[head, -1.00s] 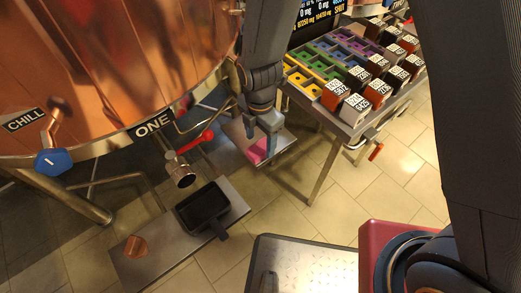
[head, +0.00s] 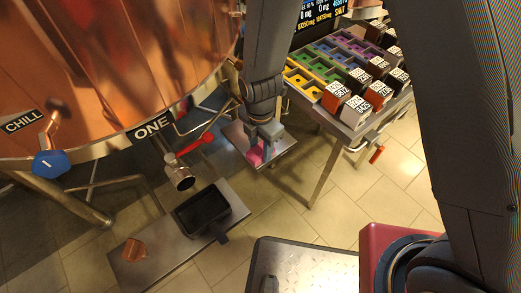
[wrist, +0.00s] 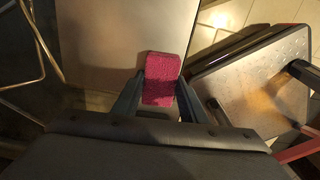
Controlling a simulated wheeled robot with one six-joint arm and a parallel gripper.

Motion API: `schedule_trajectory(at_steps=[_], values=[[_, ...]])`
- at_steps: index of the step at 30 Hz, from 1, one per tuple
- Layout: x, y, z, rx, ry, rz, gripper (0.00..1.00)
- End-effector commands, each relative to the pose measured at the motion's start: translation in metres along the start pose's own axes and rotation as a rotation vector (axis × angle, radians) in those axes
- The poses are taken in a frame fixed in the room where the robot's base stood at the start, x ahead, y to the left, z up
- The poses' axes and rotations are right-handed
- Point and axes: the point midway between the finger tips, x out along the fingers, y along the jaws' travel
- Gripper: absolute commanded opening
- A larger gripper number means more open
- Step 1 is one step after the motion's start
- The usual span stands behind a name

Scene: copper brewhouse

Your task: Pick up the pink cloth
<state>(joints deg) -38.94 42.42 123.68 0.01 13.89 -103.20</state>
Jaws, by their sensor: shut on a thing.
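The pink cloth (wrist: 161,80) is a small folded block between my gripper's two fingers in the wrist view. In the head view the cloth (head: 255,156) shows beside and below the fingertips, over a small grey metal shelf (head: 283,158). My gripper (head: 265,141) points down over that shelf and is shut on the cloth. In the wrist view the fingers of my gripper (wrist: 160,100) press on both sides of the cloth. I cannot tell whether the cloth touches the shelf.
A copper vessel (head: 110,60) with a red-handled valve (head: 200,142) stands left. A rack table (head: 350,125) of labelled blocks stands right of my gripper.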

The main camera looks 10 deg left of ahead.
Motion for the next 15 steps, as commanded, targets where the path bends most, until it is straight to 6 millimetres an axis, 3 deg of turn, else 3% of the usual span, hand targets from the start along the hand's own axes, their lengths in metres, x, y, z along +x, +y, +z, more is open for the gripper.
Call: schedule_trajectory(at_steps=[5, 15], values=[[-0.018, 0.001, 0.000, 0.000, -0.001, 0.002, 0.16], [-0.081, 0.001, 0.000, 0.000, -0.001, 0.003, 0.16]])
